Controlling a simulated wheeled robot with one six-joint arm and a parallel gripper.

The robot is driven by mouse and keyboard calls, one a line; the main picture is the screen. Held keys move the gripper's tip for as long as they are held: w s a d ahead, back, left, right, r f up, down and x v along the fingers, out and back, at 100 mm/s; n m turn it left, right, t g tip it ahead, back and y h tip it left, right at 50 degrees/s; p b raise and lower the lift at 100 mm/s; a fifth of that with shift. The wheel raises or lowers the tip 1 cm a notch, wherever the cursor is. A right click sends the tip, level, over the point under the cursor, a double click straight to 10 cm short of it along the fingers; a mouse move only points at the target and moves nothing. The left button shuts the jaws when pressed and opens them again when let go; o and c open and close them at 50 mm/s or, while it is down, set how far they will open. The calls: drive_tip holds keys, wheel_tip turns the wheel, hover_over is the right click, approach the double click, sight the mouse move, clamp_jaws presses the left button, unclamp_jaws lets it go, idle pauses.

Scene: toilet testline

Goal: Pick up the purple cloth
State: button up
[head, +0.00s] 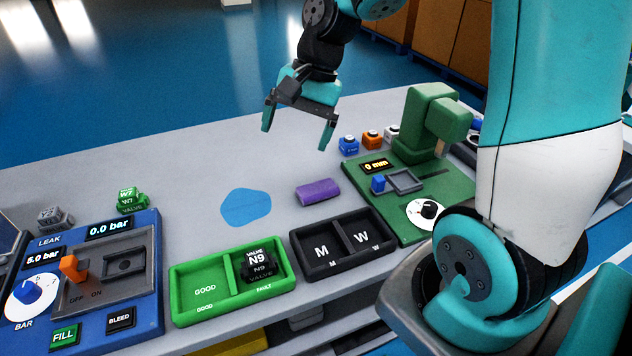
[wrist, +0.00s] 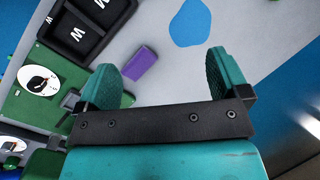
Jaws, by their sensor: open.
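The purple cloth (head: 318,192) is a small rolled or folded bundle lying on the grey bench top, between the black tray and my gripper's side of the bench. It also shows in the wrist view (wrist: 138,64), ahead of the fingers and nearer the left one. My gripper (head: 298,137) is open and empty, held in the air above the far part of the bench, beyond the cloth in the head view. In the wrist view its two teal fingertips (wrist: 170,75) are wide apart, and nothing is between them.
A flat blue patch (head: 246,207) lies left of the cloth. A black two-part tray (head: 343,245), a green tray (head: 222,281) with a black valve (head: 261,262), and a green test station (head: 425,180) stand close by. Small blue, orange and white blocks sit right of the gripper.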

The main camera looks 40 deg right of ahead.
drive_tip(key=w+d+f+m, duration=0.2)
drive_tip(key=w+d+m, duration=0.1)
drive_tip(key=d+m, duration=0.25)
drive_tip(key=m+p, duration=0.1)
drive_tip(key=m, duration=0.5)
approach(318, 187)
drive_tip(key=f, duration=0.1)
drive_tip(key=a+f+p, duration=0.1)
drive_tip(key=f, duration=0.1)
drive_tip(key=shift+w+f+t, duration=0.15)
drive_tip(key=shift+f+t, duration=0.15)
drive_tip(key=x, duration=0.2)
drive_tip(key=p+x, duration=0.1)
drive_tip(key=x, duration=0.1)
drive_tip(key=shift+a+f, duration=0.3)
drive_tip(key=shift+a, duration=0.1)
drive_tip(key=shift+a+f, duration=0.1)
drive_tip(key=shift+f, duration=0.3)
drive_tip(key=shift+f, duration=0.2)
drive_tip(key=c, duration=1)
drive_tip(key=shift+r, duration=0.15)
